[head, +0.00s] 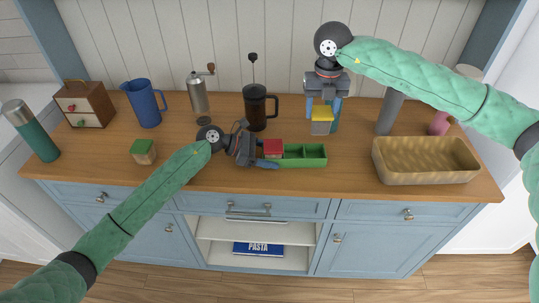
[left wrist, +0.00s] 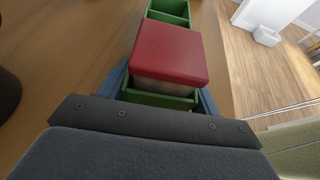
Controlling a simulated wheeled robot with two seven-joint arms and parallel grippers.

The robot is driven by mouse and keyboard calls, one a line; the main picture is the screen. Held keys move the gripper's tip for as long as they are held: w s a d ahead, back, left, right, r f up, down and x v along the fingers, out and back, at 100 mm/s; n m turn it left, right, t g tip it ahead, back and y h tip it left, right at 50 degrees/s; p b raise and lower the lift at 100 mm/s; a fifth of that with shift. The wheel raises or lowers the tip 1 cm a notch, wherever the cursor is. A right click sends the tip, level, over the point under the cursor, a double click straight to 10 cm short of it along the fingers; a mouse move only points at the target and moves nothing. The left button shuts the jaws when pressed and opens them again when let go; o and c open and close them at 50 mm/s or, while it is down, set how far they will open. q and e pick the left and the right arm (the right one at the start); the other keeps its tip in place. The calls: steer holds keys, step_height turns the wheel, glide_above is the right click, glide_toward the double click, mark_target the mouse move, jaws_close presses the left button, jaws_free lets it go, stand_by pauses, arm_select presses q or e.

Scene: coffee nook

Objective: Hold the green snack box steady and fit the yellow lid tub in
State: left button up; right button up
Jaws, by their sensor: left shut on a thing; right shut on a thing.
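The green snack box (head: 315,162) lies near the counter's front middle. A red-lidded tub (head: 272,146) sits in its left end; the compartments right of it look empty. My left gripper (head: 266,155) is shut on the box's left end; in the left wrist view, its blue fingers flank the green box (left wrist: 158,98) beside the red-lidded tub (left wrist: 170,52). My right gripper (head: 323,108) points down, shut on the yellow-lidded tub (head: 321,115), which is behind the box's right part in the head view. Its exact height above the counter is unclear.
A green-lidded tub (head: 144,151) stands at the left on the wooden counter (head: 210,175). A wicker basket (head: 425,165) stands to the right. A French press (head: 257,108), grinder (head: 198,95) and blue jug (head: 145,103) stand along the back. A grey cylinder (head: 389,113) stands behind the basket.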

mark_target(318, 132)
steer(key=shift+f, duration=0.3)
steer(key=shift+f, duration=3.35)
steer(key=shift+f, duration=0.6)
steer(key=shift+f, duration=0.6)
steer(key=shift+f, duration=0.2)
steer(key=shift+f, duration=0.3)
steer(key=shift+f, duration=1)
stand_by(0.7)
steer(key=o, duration=1.1)
